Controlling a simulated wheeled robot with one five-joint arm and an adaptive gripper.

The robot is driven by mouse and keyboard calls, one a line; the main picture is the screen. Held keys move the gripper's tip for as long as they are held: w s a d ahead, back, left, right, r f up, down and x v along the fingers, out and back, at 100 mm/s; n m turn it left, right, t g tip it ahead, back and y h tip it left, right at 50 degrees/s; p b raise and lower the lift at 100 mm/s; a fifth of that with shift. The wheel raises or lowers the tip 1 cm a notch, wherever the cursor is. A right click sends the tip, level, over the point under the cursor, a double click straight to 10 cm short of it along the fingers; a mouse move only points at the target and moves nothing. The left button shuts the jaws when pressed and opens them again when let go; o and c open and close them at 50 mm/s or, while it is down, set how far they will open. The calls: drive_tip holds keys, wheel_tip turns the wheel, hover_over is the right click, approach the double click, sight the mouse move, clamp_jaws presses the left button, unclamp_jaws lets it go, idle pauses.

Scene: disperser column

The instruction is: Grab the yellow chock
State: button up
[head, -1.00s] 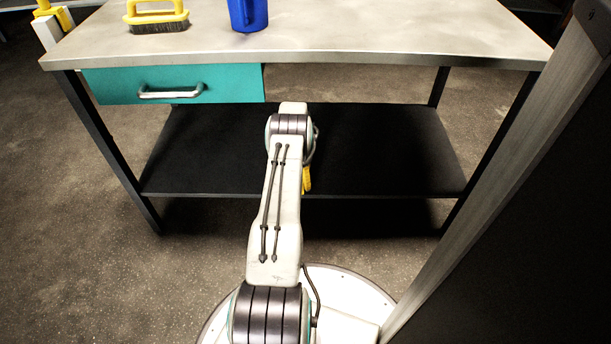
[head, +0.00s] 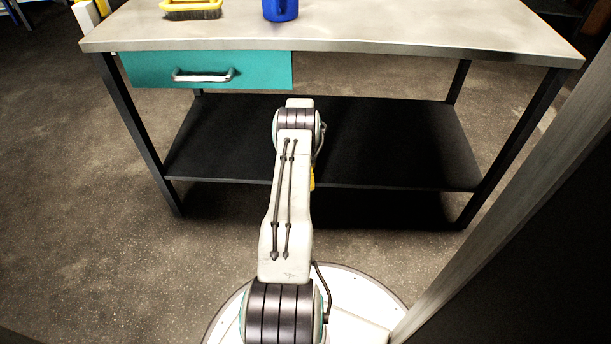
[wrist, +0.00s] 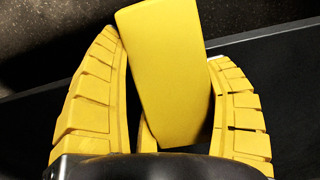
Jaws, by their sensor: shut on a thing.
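In the wrist view, the yellow chock (wrist: 168,65) is a smooth yellow block standing between the two ribbed yellow fingers of my gripper (wrist: 165,95). My gripper is shut on it.
A workbench (head: 400,37) stands ahead with a black lower shelf (head: 400,140) and a teal drawer (head: 150,70). A yellow brush (head: 190,10) and a blue mug (head: 280,9) are on its top. A large grey-edged dark panel (head: 540,240) is close on the right. Floor is open at left.

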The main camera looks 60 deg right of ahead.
idle(0.3)
drive_tip(key=o, duration=1.2)
drive_tip(key=shift+r, duration=0.1)
